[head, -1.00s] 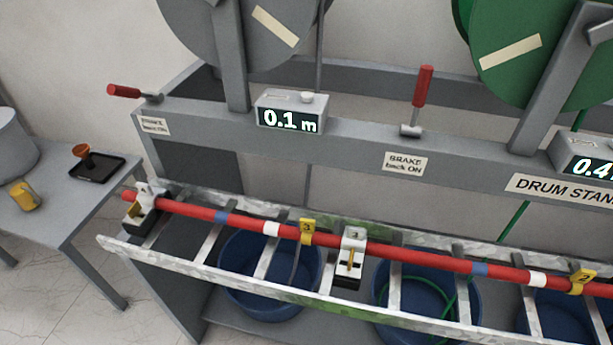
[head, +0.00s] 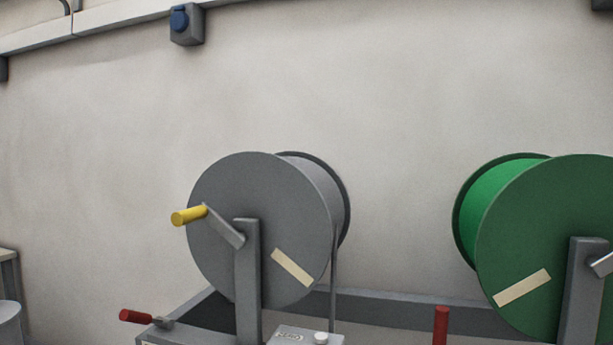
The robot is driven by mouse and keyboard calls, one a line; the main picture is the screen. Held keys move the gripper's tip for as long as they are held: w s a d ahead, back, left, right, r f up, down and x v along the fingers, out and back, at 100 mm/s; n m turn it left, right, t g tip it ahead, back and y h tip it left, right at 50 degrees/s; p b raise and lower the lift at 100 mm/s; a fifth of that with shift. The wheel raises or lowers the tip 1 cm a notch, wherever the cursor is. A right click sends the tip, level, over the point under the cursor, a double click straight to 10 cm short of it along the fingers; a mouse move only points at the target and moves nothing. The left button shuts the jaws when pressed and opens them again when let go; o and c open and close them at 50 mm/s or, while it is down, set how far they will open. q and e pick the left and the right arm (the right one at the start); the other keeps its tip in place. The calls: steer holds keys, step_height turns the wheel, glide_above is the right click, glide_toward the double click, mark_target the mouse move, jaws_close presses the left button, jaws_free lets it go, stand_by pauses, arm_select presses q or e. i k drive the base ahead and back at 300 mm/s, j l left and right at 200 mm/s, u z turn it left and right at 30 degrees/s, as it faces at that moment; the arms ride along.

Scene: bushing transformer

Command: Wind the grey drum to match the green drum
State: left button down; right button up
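The grey drum (head: 225,255) stands on its grey post (head: 247,285) left of centre in the head view. Its crank has a yellow handle (head: 189,215) that points up and left. A cream strip (head: 292,267) on the drum face slants down to the right. The green drum (head: 545,220) is at the right, partly cut off by the frame edge. Its cream strip (head: 522,288) slants up to the right. A grey counter box (head: 305,337) shows only its top; its reading is out of frame. Neither of my grippers is in view.
A red brake lever (head: 137,316) lies tilted left beside the grey drum. Another red lever (head: 441,325) stands upright between the drums. A blue socket (head: 180,19) is on the wall above. The space above the drums is clear.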

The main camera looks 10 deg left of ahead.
mark_target(298, 201)
steer(key=z, duration=1.25)
steer(key=u, duration=0.4)
steer(key=j+u, duration=0.1)
steer(key=u, duration=0.7)
steer(key=j+u, duration=0.1)
steer(key=u, duration=0.3)
steer(key=k+j+z, duration=0.15)
steer(key=j, duration=0.15)
steer(key=j+z, duration=0.15)
steer(key=j, duration=0.15)
steer(key=k+j+z, duration=0.15)
steer(key=k+j, duration=0.05)
steer(key=j, duration=0.1)
